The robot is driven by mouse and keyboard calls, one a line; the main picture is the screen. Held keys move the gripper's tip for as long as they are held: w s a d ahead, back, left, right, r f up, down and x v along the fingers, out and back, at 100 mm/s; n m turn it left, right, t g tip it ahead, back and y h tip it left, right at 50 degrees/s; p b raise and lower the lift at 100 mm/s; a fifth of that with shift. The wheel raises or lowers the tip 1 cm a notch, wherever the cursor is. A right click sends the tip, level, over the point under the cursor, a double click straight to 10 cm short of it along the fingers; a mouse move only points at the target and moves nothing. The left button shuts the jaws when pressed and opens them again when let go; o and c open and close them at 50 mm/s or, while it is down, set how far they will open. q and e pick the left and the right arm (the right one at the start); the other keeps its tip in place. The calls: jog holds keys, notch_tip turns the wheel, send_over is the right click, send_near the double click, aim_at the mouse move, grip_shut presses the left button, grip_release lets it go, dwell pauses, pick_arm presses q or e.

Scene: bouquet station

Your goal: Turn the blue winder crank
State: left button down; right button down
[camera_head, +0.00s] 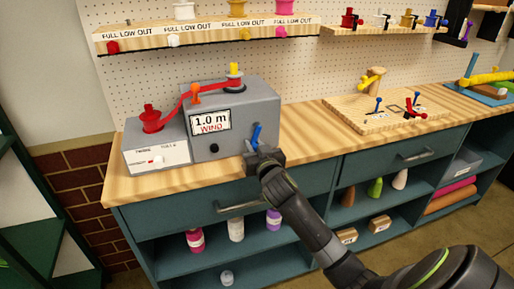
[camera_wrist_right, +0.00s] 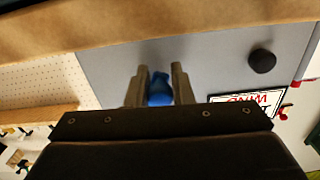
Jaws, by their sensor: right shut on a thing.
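The blue winder crank (camera_head: 256,135) is on the front right of a grey winder box (camera_head: 262,98) on the wooden bench. My right gripper (camera_head: 258,152) is at the crank from the front. In the right wrist view the blue crank (camera_wrist_right: 159,88) sits between the two fingers of my right gripper (camera_wrist_right: 160,90), which is shut on it. The lower part of the crank is hidden by the gripper. The box's display (camera_head: 210,123) reads "1.0 m WIND". My left gripper is not in view.
A red ribbon (camera_head: 181,103) runs from a red spool (camera_head: 151,119) up to the box top. A black knob (camera_head: 214,148) is left of the crank. A wooden board (camera_head: 350,112) with pegs stands right. Bare bench lies between box and board.

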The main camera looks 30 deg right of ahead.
jog(key=shift+w+a+r+m, duration=0.1)
jog(key=shift+a+r+m, duration=0.1)
jog(key=shift+m, duration=0.2)
jog(key=c, duration=1.3)
grip_release()
jog(key=shift+o, duration=0.2)
jog(key=shift+s+a+f, duration=0.1)
jog(key=shift+s, duration=0.55)
jog(key=b+v, duration=0.1)
jog(key=v, duration=1.5)
